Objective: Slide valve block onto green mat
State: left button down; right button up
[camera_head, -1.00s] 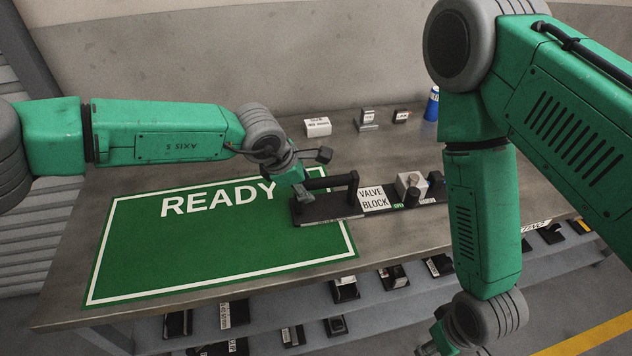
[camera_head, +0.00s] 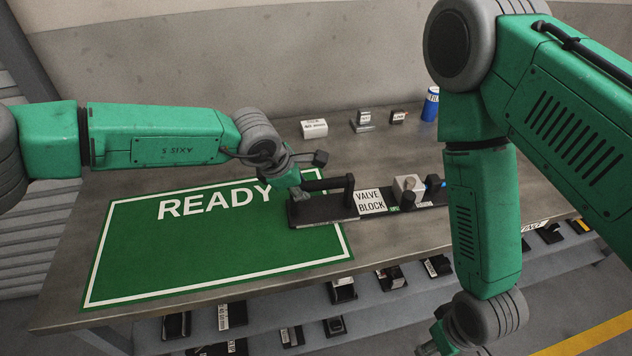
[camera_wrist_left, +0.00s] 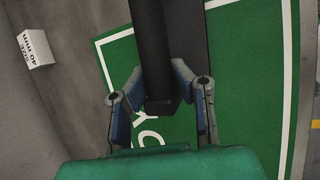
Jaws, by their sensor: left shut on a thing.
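The valve block (camera_head: 322,213) is a long dark base with a black handle bar and a white "VALVE BLOCK" label. Its left end lies over the right edge of the green mat (camera_head: 200,250), which reads "READY"; the rest lies on the bare table. My left gripper (camera_head: 300,190) is at the left end of the handle. In the left wrist view its fingers (camera_wrist_left: 160,100) are shut around the black bar (camera_wrist_left: 151,45), with the green mat (camera_wrist_left: 245,70) below. My right arm hangs at the right; its gripper (camera_head: 430,348) is cut by the bottom edge, so its jaws cannot be judged.
Small labelled boxes (camera_head: 314,128) and a blue can (camera_head: 431,104) stand at the back of the table (camera_head: 400,270). Several dark parts (camera_head: 342,290) sit on a shelf below the front edge. The mat's surface left of the block is clear.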

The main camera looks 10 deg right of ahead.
pick_arm(q)
jog(key=shift+a+p, duration=0.3)
jog(key=shift+p, duration=0.15)
jog(key=shift+a, duration=0.25)
jog(key=shift+a+p, duration=0.35)
jog(key=shift+p, duration=0.05)
jog(key=a+p, duration=0.2)
jog(key=a, duration=0.4)
jog(key=shift+a, duration=0.5)
jog(key=shift+a+f+p, duration=0.1)
jog(key=shift+a+p, duration=0.65)
jog(key=shift+a, duration=0.1)
jog(key=a+p, duration=0.1)
jog(key=a, duration=0.5)
jog(key=shift+a+p, duration=0.2)
jog(key=shift+p, duration=0.15)
jog(key=shift+s+a+p, duration=0.1)
jog(key=shift+a+p, duration=0.4)
jog(key=shift+a, duration=1.1)
jog(key=shift+a+f, duration=0.15)
jog(key=shift+a, duration=2)
pick_arm(e)
notch_tip(320, 180, up, 8)
jog(key=shift+d+r, duration=0.2)
jog(key=shift+d, duration=0.2)
pick_arm(q)
jog(key=shift+d, duration=0.15)
